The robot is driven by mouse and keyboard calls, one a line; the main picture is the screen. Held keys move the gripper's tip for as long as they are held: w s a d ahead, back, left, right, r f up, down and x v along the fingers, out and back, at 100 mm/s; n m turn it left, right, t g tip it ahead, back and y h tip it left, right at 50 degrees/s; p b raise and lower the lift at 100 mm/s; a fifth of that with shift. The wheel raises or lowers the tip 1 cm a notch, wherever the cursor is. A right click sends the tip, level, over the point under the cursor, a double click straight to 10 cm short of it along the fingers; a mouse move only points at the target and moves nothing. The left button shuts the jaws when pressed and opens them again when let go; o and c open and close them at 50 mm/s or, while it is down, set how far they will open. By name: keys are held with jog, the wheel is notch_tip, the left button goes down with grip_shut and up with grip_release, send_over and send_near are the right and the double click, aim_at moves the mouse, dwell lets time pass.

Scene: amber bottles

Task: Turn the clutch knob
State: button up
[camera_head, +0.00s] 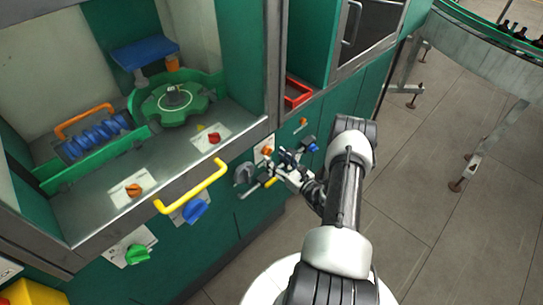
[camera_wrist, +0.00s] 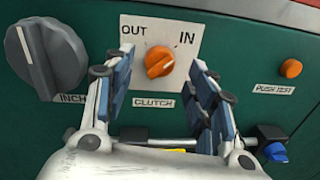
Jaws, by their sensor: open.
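The clutch knob (camera_wrist: 159,62) is a small orange knob on a white plate marked OUT, IN and CLUTCH, on the green front panel. Its pointer ridge tilts toward the upper right, toward IN. It also shows in the head view (camera_head: 267,151), just beyond my gripper. My gripper (camera_wrist: 162,80) is open and empty, with one finger on each side of the knob in the wrist view. The fingers look short of the panel; I cannot tell the exact gap. In the head view my gripper (camera_head: 279,160) faces the panel.
A large grey knob (camera_wrist: 48,55) marked INCH is close on the left. An orange push-test button (camera_wrist: 291,68) is on the right. A bar with a blue end (camera_wrist: 276,152) runs below the knob. A yellow handle (camera_head: 192,187) sticks out further left.

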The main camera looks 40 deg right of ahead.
aim_at(270, 154)
jog(key=shift+w, duration=1.55)
jog(key=c, duration=1.1)
jog(key=shift+o, duration=0.2)
jog(key=shift+n+b, duration=0.3)
jog(key=shift+b, duration=0.05)
jog(key=shift+f+n+t+y+b, duration=0.15)
jog(key=shift+n+y+b, duration=0.1)
jog(key=shift+n+b, duration=2.2)
jog(key=shift+f+n+t+y+b, duration=0.15)
jog(key=shift+n+b, duration=1.05)
jog(key=shift+n, duration=2.35)
jog(key=shift+n+t+y+b, duration=0.1)
jog(key=shift+n+y+b, duration=0.2)
jog(key=shift+n+b, duration=2.15)
jog(key=shift+n+p, duration=0.55)
jog(key=shift+n, duration=0.2)
